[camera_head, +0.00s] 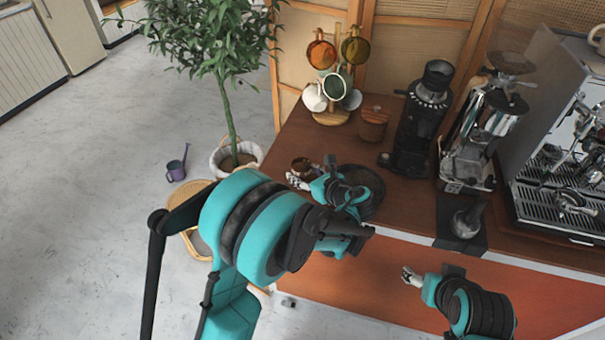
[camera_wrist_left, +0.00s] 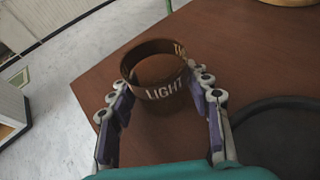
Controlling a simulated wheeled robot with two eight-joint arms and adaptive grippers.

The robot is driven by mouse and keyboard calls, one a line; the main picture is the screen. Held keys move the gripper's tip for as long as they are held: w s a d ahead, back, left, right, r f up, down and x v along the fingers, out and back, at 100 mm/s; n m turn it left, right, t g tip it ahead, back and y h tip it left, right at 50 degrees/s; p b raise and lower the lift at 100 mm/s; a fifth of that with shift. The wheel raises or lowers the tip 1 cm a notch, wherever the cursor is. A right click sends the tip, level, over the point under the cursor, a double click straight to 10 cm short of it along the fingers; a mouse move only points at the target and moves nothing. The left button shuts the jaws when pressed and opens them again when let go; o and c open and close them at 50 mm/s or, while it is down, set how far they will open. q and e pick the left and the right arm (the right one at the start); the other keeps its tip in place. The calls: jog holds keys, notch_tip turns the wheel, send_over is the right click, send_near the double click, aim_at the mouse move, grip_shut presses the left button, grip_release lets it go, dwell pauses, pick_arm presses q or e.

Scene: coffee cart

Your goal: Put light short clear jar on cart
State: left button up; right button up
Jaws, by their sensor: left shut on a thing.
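The light short clear jar (camera_wrist_left: 160,78) shows in the left wrist view, with a brown band and the word LIGHT in white. Its open top faces the camera. My left gripper (camera_wrist_left: 158,92) is shut on it, one finger at each side. In the head view the jar (camera_head: 302,164) is small and partly hidden by my left gripper (camera_head: 303,177), near the cart's left edge. The cart (camera_head: 292,137) has a brown wooden top; I cannot tell whether the jar touches it. My right gripper (camera_head: 409,276) is in front of the cart's orange front; its finger opening is unclear.
A dark round tray (camera_head: 373,190) lies right of my left gripper. A wooden canister (camera_head: 373,124), a mug tree (camera_head: 337,97), a black grinder (camera_head: 420,120) and an espresso machine (camera_head: 560,140) stand behind and right. A potted plant (camera_head: 235,155) is left of the cart.

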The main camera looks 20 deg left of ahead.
pick_arm(q)
jog(key=o, duration=1.3)
jog(key=shift+d+r+p, duration=0.1)
jog(key=shift+r+p, duration=0.15)
jog(key=shift+p, duration=0.05)
jog(key=p+v, duration=0.3)
jog(key=v, duration=0.8)
jog(key=shift+s+d+r, duration=0.1)
jog(key=shift+s+d, duration=0.05)
jog(key=s+a+r+n+g+h, duration=0.25)
jog(key=s+a+n+h, duration=0.25)
jog(key=s+a+n, duration=0.55)
jog(key=shift+s+d+f+n+t+h, duration=0.2)
jog(key=shift+s+n+h, duration=0.95)
jog(key=shift+n, duration=1.45)
jog(key=shift+s+d+r+n+t+h, duration=0.1)
jog(key=shift+s+d+n+h, duration=0.4)
jog(key=shift+s+n, duration=1.6)
jog(key=shift+s+d+f+n+t+h, duration=0.15)
jog(key=shift+s+n+h, duration=0.85)
jog(key=shift+n, duration=2.05)
